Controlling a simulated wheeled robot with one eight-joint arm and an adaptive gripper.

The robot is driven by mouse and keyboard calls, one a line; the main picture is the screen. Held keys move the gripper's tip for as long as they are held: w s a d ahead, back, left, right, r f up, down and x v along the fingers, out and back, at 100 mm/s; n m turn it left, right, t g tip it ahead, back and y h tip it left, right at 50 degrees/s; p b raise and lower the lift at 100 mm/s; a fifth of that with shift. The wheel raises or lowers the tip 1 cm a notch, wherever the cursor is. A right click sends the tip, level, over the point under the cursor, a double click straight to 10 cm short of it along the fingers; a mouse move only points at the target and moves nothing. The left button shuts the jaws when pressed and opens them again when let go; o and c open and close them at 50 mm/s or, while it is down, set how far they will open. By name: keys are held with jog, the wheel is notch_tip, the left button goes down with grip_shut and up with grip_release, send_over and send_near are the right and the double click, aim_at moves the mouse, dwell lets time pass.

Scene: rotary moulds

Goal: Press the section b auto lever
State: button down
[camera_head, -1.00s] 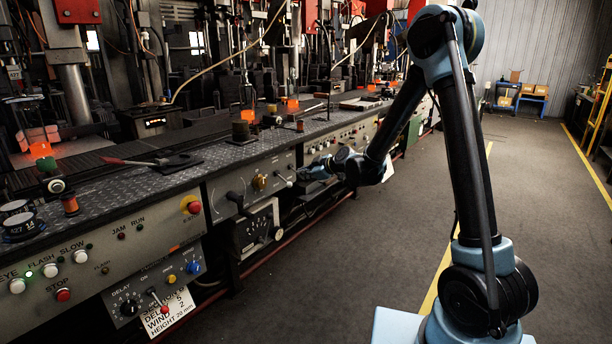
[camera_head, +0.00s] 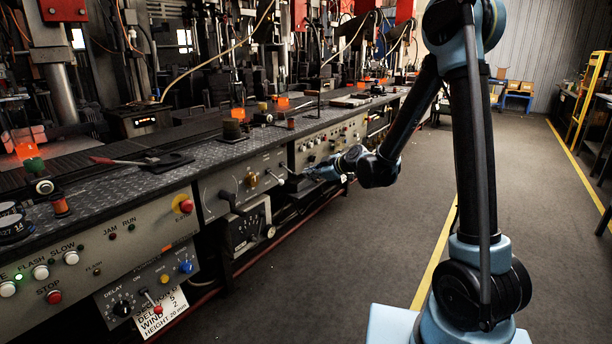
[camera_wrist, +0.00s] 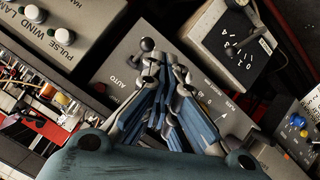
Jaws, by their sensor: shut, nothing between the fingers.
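In the wrist view, a lever with a black ball knob (camera_wrist: 147,44) stands on a grey panel (camera_wrist: 118,68) marked AUTO. My gripper (camera_wrist: 165,70) is shut and empty. Its fingertips appear just below the knob, overlapping the lever's lower part; I cannot tell whether they touch it. In the head view, my gripper (camera_head: 308,174) reaches in from the right at the front of the long bench, close to the control panels. The AUTO lever cannot be clearly made out there, and no section B label is readable.
In the wrist view, a PULSE WIND panel (camera_wrist: 66,34) with white buttons lies upper left, and a dial box (camera_wrist: 236,45) upper right. In the head view, a grey panel (camera_head: 215,185) with a black lever sits left of my gripper. Open floor (camera_head: 390,240) lies right of the bench.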

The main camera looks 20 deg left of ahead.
jog(key=shift+s+d+r, duration=0.1)
jog(key=shift+s+d, duration=0.25)
jog(key=shift+d, duration=0.5)
jog(key=s+d+r+m+h, duration=0.25)
jog(key=s+d+m, duration=0.2)
jog(key=d, duration=0.75)
jog(key=s+d+r+m+h, duration=0.1)
jog(key=s+d+m+h, duration=0.3)
jog(key=d, duration=0.8)
jog(key=s+d+f+m+g+h, duration=0.1)
jog(key=s+d+f+m, duration=0.1)
jog(key=s+d, duration=0.5)
jog(key=s+d+f+m+g+h, duration=0.1)
jog(key=s+d+f+m+h, duration=0.1)
jog(key=s+d+m, duration=0.3)
jog(key=s+d+f+m+g+h, duration=0.1)
jog(key=s+d+f+m, duration=0.1)
jog(key=s+d, duration=0.8)
jog(key=shift+s+d+m+h, duration=0.25)
jog(key=shift+s+m+h, duration=0.1)
jog(key=shift+s+m, duration=0.3)
